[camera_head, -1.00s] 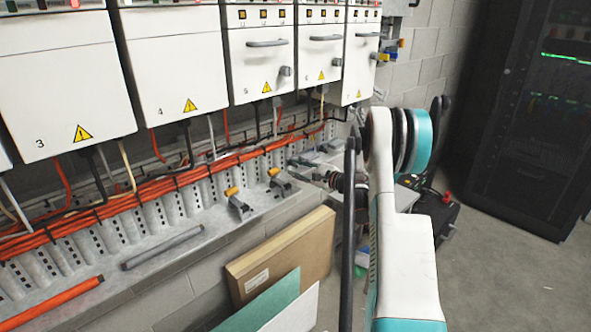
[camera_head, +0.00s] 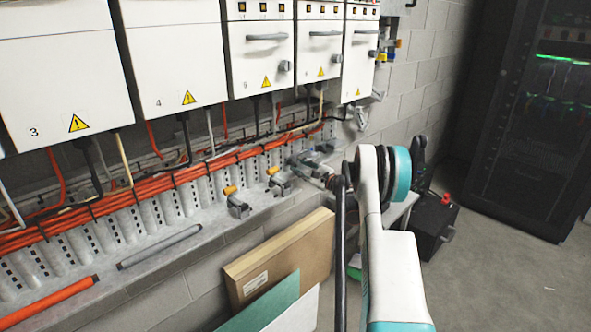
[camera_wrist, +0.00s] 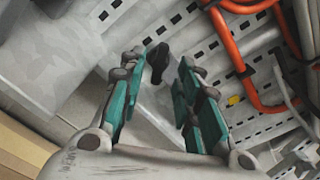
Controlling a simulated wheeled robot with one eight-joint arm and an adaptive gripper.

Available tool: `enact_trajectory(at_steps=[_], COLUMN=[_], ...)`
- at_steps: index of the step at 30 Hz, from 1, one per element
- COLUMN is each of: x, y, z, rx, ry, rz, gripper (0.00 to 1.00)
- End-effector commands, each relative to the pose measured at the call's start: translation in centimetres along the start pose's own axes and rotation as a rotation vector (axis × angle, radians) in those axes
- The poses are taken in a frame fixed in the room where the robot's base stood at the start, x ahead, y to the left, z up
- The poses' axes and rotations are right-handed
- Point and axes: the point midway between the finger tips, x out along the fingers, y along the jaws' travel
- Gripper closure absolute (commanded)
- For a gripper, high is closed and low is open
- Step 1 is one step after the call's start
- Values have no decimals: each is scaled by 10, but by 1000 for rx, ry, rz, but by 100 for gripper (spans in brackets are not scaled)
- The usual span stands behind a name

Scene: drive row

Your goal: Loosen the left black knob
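A black knob (camera_wrist: 159,62) shows in the wrist view, on a grey metal surface beside a slotted rail. My gripper (camera_wrist: 161,72) is open, with one teal-padded finger to the left of the knob and the other to the right. The knob appears between and just beyond the fingertips; I cannot tell whether either finger touches it. No second black knob is clear in the wrist view. In the head view my arm blocks much of the work area, and I cannot make out the knob there.
Orange cables (camera_wrist: 235,45) run close on the right in the wrist view. In the head view, white drive cabinets (camera_head: 165,60) hang above a ledge with orange-tipped clamps (camera_head: 237,203). A cardboard box (camera_head: 290,255) leans below. Open floor (camera_head: 520,285) lies right.

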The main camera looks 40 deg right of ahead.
Motion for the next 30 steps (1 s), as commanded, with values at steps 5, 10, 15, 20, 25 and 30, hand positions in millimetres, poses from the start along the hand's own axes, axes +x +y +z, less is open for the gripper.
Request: enact_trajectory(at_steps=[5,10,15,20,25,30], x=[24,34,35,35,35,35], y=[1,0,0,0,0,0], z=[-1,0,1,1,1,1], rx=[0,0,0,0,0,-2], ry=[-1,0,0,0,0,0], rz=[1,0,0,0,0,1], gripper=[69,69,69,78,100,100])
